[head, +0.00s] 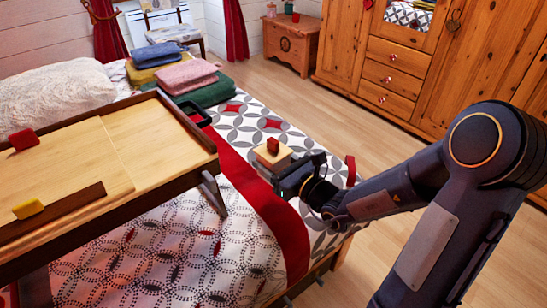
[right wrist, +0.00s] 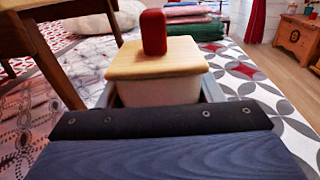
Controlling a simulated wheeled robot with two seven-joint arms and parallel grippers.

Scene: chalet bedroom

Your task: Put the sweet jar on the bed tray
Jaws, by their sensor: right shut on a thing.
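The sweet jar (head: 271,160) is a pale squarish jar with a flat wooden lid and a red knob. In the right wrist view the jar (right wrist: 158,92) sits upright between the fingers. My right gripper (head: 290,176) is shut on the jar's body, below the lid; whether the jar touches the bed is hard to tell. The bed tray (head: 150,135) is a raised wooden tray with a dark rim and legs, standing on the bed at the left. My left gripper is not in view.
The tray bears a red block (head: 23,139), a yellow block (head: 28,209) and a dark wooden strip (head: 60,210); its middle is bare. Folded towels (head: 188,76) and a small dark open box (head: 194,112) lie behind it. A wardrobe (head: 400,60) stands beyond the floor.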

